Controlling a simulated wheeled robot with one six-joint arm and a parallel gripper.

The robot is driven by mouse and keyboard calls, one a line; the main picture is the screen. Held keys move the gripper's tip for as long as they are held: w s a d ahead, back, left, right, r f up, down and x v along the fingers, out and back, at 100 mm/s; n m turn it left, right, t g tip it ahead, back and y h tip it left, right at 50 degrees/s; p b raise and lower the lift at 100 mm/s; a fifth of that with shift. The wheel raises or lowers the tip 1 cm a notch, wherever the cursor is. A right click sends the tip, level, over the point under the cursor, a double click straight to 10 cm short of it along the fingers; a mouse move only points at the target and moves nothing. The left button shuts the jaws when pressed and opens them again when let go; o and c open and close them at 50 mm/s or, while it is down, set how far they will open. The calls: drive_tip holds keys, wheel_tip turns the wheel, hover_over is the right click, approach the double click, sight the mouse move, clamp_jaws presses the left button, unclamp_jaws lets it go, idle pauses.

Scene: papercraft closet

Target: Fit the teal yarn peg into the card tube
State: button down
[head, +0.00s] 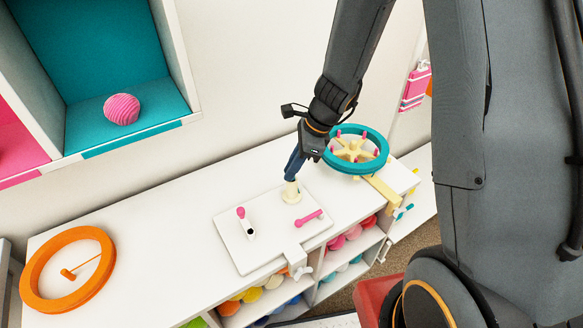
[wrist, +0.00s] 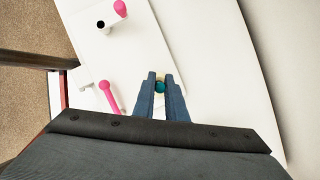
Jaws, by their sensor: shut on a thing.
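My gripper (head: 291,177) points down over the white board and is shut on the teal yarn peg (wrist: 160,87). Only the peg's rounded teal top shows, between the fingers in the wrist view. A cream upright piece on a round foot (head: 291,194), which looks like the card tube, stands on the board directly beneath the fingertips. A little of its pale rim (wrist: 159,77) shows beside the peg. The fingers hide the peg's lower end, so I cannot tell how far it is inside the tube.
The white board (head: 262,258) is clamped to the white shelf top. A teal-rimmed wheel (head: 383,160) stands close right of my gripper. An orange hoop (head: 34,300) lies far left.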

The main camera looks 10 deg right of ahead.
drive_tip(key=shift+f, duration=0.4)
drive_tip(key=shift+r, duration=0.25)
drive_tip(key=shift+r+p, duration=0.3)
drive_tip(key=shift+p, duration=0.05)
idle(1.6)
drive_tip(key=shift+f, duration=0.55)
drive_tip(key=shift+r, duration=0.25)
drive_tip(key=shift+r+p, duration=0.3)
drive_tip(key=shift+p, duration=0.05)
drive_tip(key=shift+p, duration=0.3)
idle(1.7)
drive_tip(key=shift+w+f+b, duration=0.1)
drive_tip(key=shift+f+b, duration=0.4)
drive_tip(key=shift+f, duration=0.05)
